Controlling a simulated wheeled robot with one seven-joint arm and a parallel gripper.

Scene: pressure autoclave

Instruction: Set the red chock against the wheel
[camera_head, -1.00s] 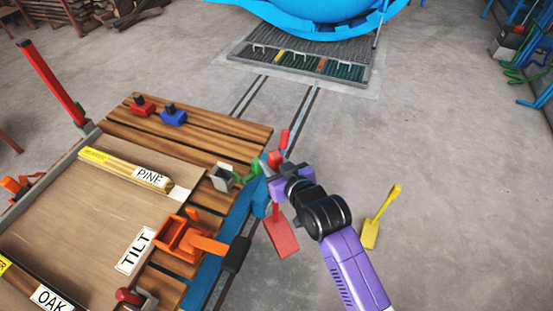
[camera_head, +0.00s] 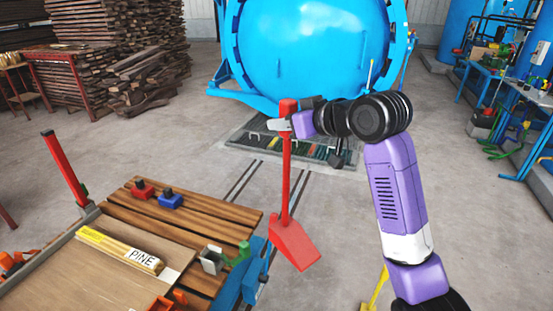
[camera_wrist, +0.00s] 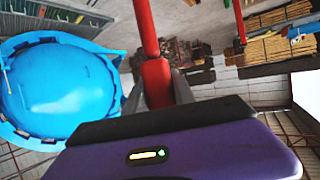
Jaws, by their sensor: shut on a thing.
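The red chock (camera_head: 294,246) is a red wedge on a long upright red handle. My gripper (camera_head: 284,124) is shut on the handle near its top, and the wedge hangs below, to the right of the cart. The wrist view shows the red handle (camera_wrist: 157,84) between my fingers. A wooden-decked cart (camera_head: 228,218) with a blue side frame (camera_head: 232,290) stands at the lower left. Its wheel cannot be made out in these views. I cannot tell whether the wedge touches the floor.
A yellow chock-like tool (camera_head: 376,290) is partly hidden behind my arm. The large blue autoclave (camera_head: 310,50) stands at the back, with a floor grate (camera_head: 245,138) before it. Rails (camera_head: 243,181) run across the floor. Open floor lies to the right.

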